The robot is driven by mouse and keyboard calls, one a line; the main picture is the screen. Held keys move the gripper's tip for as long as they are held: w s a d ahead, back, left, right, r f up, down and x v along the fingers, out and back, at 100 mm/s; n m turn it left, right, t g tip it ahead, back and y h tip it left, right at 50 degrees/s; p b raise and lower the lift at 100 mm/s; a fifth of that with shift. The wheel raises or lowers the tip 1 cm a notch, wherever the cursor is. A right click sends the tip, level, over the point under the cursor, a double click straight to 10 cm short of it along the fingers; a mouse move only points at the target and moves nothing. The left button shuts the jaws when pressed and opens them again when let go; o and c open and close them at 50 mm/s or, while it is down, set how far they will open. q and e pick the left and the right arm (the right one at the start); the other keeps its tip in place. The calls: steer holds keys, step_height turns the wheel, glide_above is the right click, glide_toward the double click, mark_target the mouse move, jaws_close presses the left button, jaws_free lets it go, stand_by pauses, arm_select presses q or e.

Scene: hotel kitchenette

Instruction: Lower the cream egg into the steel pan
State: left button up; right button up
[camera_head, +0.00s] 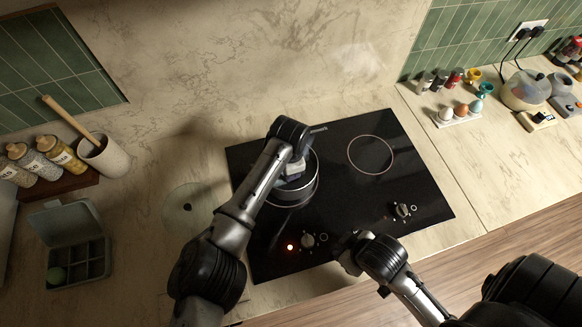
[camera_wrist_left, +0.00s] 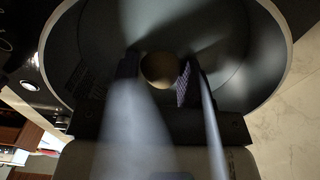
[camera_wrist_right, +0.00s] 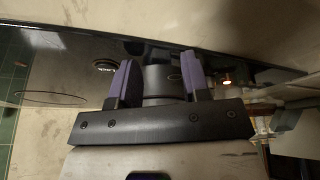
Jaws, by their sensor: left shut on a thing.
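The steel pan (camera_head: 316,190) stands on the black hob, partly hidden by my left arm. My left gripper (camera_head: 293,172) reaches down over the pan. In the left wrist view, my left gripper (camera_wrist_left: 158,80) is shut on the cream egg (camera_wrist_left: 158,70), which looks tan in the shade. The pan's inner wall (camera_wrist_left: 255,60) surrounds the egg in that view; whether the egg touches the bottom, I cannot tell. My right gripper (camera_head: 350,252) is at the hob's front edge. Its fingers (camera_wrist_right: 160,82) are apart, with a dark round part between them.
The hob (camera_head: 345,215) has knobs (camera_head: 307,240) and a lit red light (camera_head: 290,247). A rack (camera_head: 440,123) of several eggs and a kettle (camera_head: 522,92) stand at right.

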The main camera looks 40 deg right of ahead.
arm_select(q)
steer(key=o, duration=0.7)
arm_select(e)
steer(key=shift+f, duration=0.2)
steer(key=shift+r, duration=0.1)
arm_select(q)
step_height(320, 180, up, 3)
steer(key=p, duration=0.3)
steer(key=shift+w+a, duration=0.15)
arm_select(e)
steer(key=shift+a+r, duration=0.1)
steer(key=shift+r, duration=0.4)
arm_select(q)
step_height(320, 180, up, 4)
steer(key=p, duration=0.4)
steer(key=shift+f, duration=0.2)
arm_select(e)
step_height(320, 180, up, 4)
steer(key=shift+r, duration=0.15)
arm_select(q)
steer(key=shift+r+p, duration=0.75)
steer(key=shift+p, duration=0.15)
arm_select(e)
steer(key=shift+s+d+r, duration=0.15)
steer(key=shift+d+r, duration=0.1)
steer(key=shift+r, duration=0.55)
steer(key=shift+d, duration=0.15)
